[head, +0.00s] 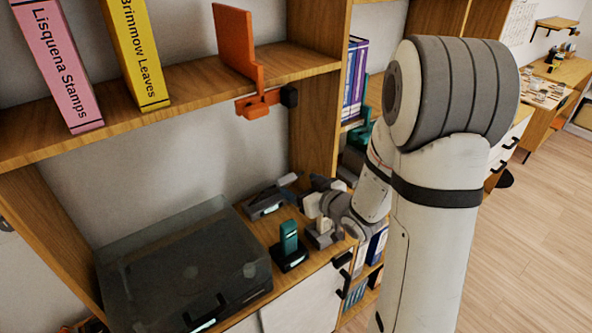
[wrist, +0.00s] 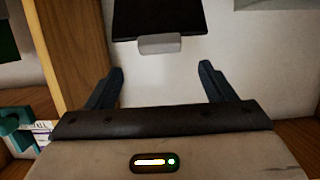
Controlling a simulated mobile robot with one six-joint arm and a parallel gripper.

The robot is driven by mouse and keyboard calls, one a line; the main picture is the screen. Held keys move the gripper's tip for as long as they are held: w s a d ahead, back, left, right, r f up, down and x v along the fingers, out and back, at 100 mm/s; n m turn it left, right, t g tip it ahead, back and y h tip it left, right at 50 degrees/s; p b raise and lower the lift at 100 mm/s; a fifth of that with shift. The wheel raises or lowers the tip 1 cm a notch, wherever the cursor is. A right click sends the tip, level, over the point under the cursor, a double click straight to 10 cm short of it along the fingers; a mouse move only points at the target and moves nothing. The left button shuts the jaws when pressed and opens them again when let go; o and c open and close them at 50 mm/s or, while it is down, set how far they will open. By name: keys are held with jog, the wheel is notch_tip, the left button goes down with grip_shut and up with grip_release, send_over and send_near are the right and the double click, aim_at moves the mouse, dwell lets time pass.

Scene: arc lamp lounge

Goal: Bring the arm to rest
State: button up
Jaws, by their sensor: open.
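My arm comes down the right side of the head view and bends in toward the lower shelf of a wooden bookcase. Its end is small and partly hidden behind my own links there, so its fingers are hard to make out. In the wrist view my gripper (wrist: 160,68) is open, with its two dark fingers wide apart and nothing held between them. A black panel with a light grey tab (wrist: 160,44) shows beyond the fingertips, against a pale surface.
A teal handset on a black base (head: 289,245) and a dark-lidded box (head: 185,265) stand on the lower shelf. Above are a pink book (head: 62,65), a yellow book (head: 138,50) and an orange bookend (head: 237,45). Open wooden floor (head: 525,240) lies at right.

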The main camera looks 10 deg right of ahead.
jog(key=shift+d, duration=0.1)
jog(key=s+d+r+m+g+h, duration=0.4)
jog(key=s+d+r+h, duration=0.15)
jog(key=s+h, duration=0.25)
jog(key=s+a+r+g, duration=0.1)
jog(key=s+g, duration=0.2)
jog(key=s, duration=0.5)
jog(key=s+a+r+m+g+y, duration=0.1)
jog(key=s+r+g, duration=0.1)
jog(key=s, duration=0.6)
jog(key=shift+s+a+g, duration=0.3)
jog(key=shift+a+g, duration=0.05)
jog(key=shift+g, duration=0.25)
dwell(0.7)
